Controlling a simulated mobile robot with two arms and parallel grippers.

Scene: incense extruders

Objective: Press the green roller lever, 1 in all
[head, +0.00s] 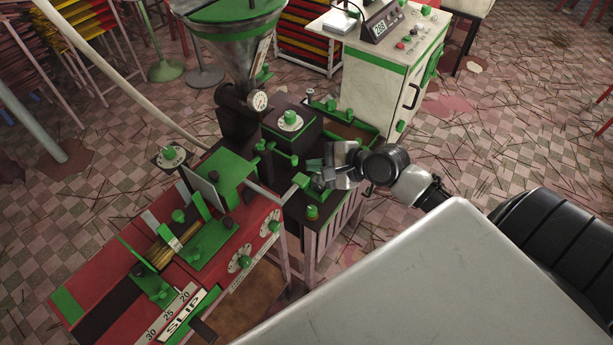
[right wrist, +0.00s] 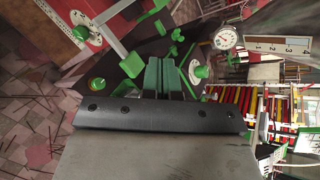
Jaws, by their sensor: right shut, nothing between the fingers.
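A green lever-like part (head: 301,181) sits at the end of a pale bar at the right edge of the red machine; I cannot tell for sure that it is the roller lever. A green end also shows in the right wrist view (right wrist: 132,65). My right gripper (head: 319,176) is shut and empty, just right of this part and low over the dark box's edge. It shows at the middle of the right wrist view (right wrist: 167,78). I cannot tell whether it touches anything. Its tips are partly lost among green parts. My left gripper is not in view.
A hopper with a dial gauge (head: 259,101) stands behind, next to a green knob (head: 290,118) on a dark box. A small green button (head: 312,212) is below my gripper. A white cabinet (head: 375,80) stands at the back right. Open tiled floor lies to the right.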

